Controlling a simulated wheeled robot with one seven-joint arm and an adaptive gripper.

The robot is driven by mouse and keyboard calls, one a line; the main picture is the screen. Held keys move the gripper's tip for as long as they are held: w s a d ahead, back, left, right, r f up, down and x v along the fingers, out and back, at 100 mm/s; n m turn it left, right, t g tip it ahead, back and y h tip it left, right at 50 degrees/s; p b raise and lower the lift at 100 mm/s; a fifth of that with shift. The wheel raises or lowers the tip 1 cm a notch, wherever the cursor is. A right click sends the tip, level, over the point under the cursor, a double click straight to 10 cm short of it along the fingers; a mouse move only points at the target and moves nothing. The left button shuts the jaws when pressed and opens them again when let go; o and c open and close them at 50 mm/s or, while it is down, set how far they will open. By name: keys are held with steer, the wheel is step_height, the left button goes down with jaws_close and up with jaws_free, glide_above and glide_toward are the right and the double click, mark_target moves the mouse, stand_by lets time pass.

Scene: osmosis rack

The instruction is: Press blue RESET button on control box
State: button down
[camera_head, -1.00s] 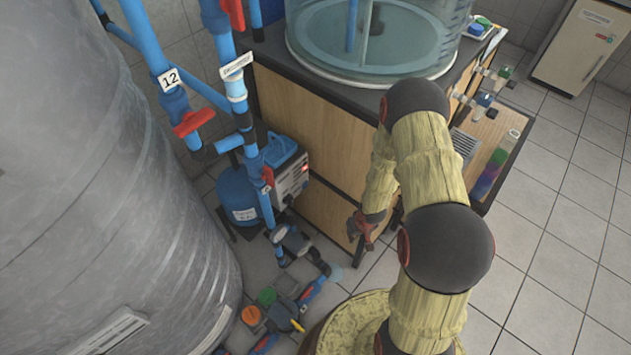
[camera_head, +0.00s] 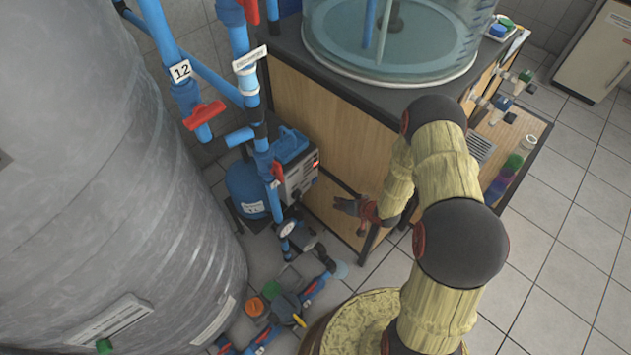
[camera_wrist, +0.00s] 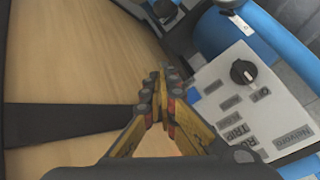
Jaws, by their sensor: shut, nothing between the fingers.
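The control box (camera_head: 299,178) is a pale grey box beside the blue tank in the head view, with a small red light near its top. In the wrist view its grey panel (camera_wrist: 268,108) carries a black knob (camera_wrist: 243,72) and several dark labels. A small blue patch (camera_wrist: 194,95) on the panel's left edge, close to the fingers, may be the RESET button; its lettering is not readable. My gripper (camera_head: 340,204) is shut and empty, pointing left just right of the box. In the wrist view its fingertips (camera_wrist: 164,76) meet left of the panel. Contact cannot be told.
Blue pipes with red valve handles (camera_head: 204,115) rise left of the box. A wooden cabinet (camera_head: 335,125) stands behind my gripper. A large grey tank (camera_head: 110,200) fills the left. Pipe fittings (camera_head: 287,305) lie low in front. Open tiled floor (camera_head: 560,250) is at right.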

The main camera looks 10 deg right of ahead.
steer(key=w+a+b, duration=0.1)
steer(key=w+a, duration=0.4)
steer(key=w, duration=0.2)
steer(key=shift+w, duration=0.15)
stand_by(1.6)
steer(key=shift+w+a, duration=0.15)
steer(key=shift+w, duration=0.2)
steer(key=shift+w+a, duration=0.2)
steer(key=shift+w, duration=0.15)
stand_by(0.8)
steer(key=shift+s, duration=0.1)
steer(key=shift+s+d, duration=0.45)
steer(key=shift+s, duration=0.15)
steer(key=s+d, duration=0.1)
steer(key=s+p, duration=0.1)
steer(key=s+d, duration=0.1)
steer(key=s, duration=0.1)
steer(key=shift+s+d, duration=0.1)
steer(key=shift+d, duration=0.25)
